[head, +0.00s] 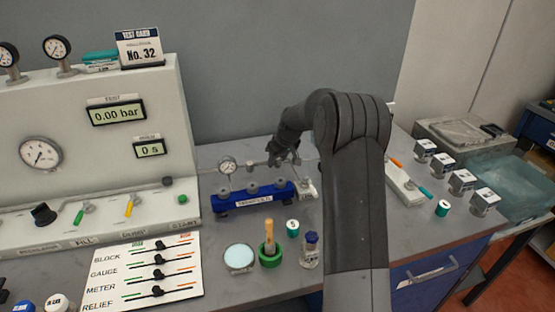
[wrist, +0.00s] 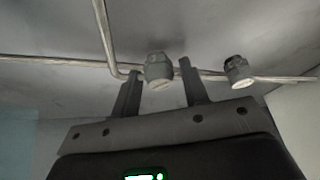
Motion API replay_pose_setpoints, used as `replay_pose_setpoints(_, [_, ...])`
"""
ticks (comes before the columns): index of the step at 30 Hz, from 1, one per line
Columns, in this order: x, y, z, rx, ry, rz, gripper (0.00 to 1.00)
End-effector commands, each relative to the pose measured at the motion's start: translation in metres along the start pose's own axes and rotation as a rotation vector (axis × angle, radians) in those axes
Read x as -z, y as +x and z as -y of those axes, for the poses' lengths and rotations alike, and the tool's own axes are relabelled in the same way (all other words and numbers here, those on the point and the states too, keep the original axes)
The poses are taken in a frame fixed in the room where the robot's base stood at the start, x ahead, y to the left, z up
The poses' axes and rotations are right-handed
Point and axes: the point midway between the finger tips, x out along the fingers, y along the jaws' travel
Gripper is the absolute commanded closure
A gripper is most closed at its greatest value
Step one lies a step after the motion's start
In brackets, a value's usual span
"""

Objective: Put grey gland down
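My gripper (wrist: 160,66) is open in the wrist view, with a finger on each side and a gap beside each. A grey hex gland (wrist: 158,73) shows between the fingertips, seated on a thin metal pipe (wrist: 105,35) near its bend; neither finger visibly touches it. A second grey fitting (wrist: 238,73) with a dark end sits further right along the pipe. In the head view my gripper (head: 279,160) is low behind the blue manifold (head: 252,197), and the gland cannot be made out there.
In front are a green holder (head: 270,257) with a wooden-handled tool, a round dish (head: 239,257) and a small bottle (head: 310,252). The test panel (head: 90,150) rises at left. Several small boxes (head: 462,181) stand at right.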

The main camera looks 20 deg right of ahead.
Motion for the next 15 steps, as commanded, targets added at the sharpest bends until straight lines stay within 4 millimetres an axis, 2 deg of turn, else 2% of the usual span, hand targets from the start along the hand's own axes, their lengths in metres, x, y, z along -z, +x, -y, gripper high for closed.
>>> replay_pose_setpoints(10, [0.001, -0.002, 0.0, -0.001, 0.0, -0.001, 0.54])
replay_pose_setpoints(15, [0.002, -0.024, -0.001, -0.002, 0.0, -0.002, 0.54])
